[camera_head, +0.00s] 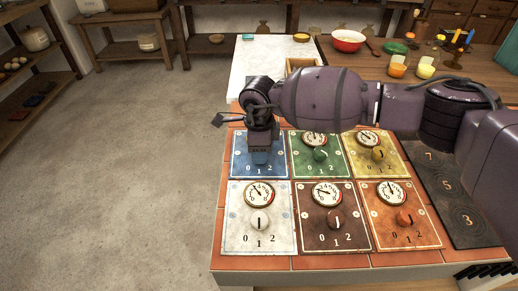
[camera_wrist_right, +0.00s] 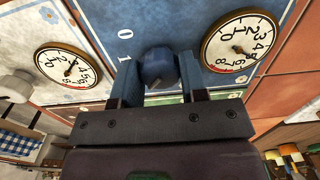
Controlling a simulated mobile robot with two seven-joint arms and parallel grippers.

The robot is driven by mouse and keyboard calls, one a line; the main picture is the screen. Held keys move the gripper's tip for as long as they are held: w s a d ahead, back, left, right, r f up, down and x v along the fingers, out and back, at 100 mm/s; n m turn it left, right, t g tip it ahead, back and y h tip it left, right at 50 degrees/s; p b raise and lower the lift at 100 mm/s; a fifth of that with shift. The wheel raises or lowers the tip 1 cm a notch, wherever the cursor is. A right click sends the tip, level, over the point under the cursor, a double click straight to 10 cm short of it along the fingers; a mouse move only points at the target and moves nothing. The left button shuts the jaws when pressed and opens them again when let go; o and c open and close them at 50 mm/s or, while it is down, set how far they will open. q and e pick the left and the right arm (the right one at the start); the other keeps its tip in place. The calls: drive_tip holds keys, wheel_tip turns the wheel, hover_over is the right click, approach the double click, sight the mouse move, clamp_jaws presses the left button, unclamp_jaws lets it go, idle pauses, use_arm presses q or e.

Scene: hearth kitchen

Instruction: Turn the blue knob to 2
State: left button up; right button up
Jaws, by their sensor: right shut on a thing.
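The blue panel (camera_head: 277,168) is at the back left of the group of panels on the tiled counter, marked 0, 1, 2. My right gripper (camera_head: 260,155) reaches down onto it from above and hides its gauge and most of the knob in the head view. In the right wrist view the gripper's fingers (camera_wrist_right: 158,90) are shut on the sides of the blue knob (camera_wrist_right: 158,64). The 0 and 1 marks show left of the knob there; the 2 is hidden. The blue panel's gauge (camera_wrist_right: 240,42) shows beside it. My left gripper is not in view.
Green (camera_head: 333,160), yellow (camera_head: 391,158), white (camera_head: 258,238), dark brown (camera_head: 333,240) and orange (camera_head: 399,235) panels with knobs and gauges surround it closely. A dark numbered plate (camera_head: 450,205) lies right. Bowls and candles stand behind my arm.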

drive_tip(key=o, duration=0.9)
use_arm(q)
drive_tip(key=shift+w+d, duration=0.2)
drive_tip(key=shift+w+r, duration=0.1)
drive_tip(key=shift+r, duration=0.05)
use_arm(e)
drive_tip(key=shift+r, duration=0.25)
wheel_tip(320, 180, up, 9)
drive_tip(key=shift+r+p, duration=0.1)
drive_tip(key=shift+p, duration=0.7)
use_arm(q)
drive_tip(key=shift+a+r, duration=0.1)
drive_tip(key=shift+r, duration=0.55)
use_arm(e)
drive_tip(key=shift+r, duration=0.55)
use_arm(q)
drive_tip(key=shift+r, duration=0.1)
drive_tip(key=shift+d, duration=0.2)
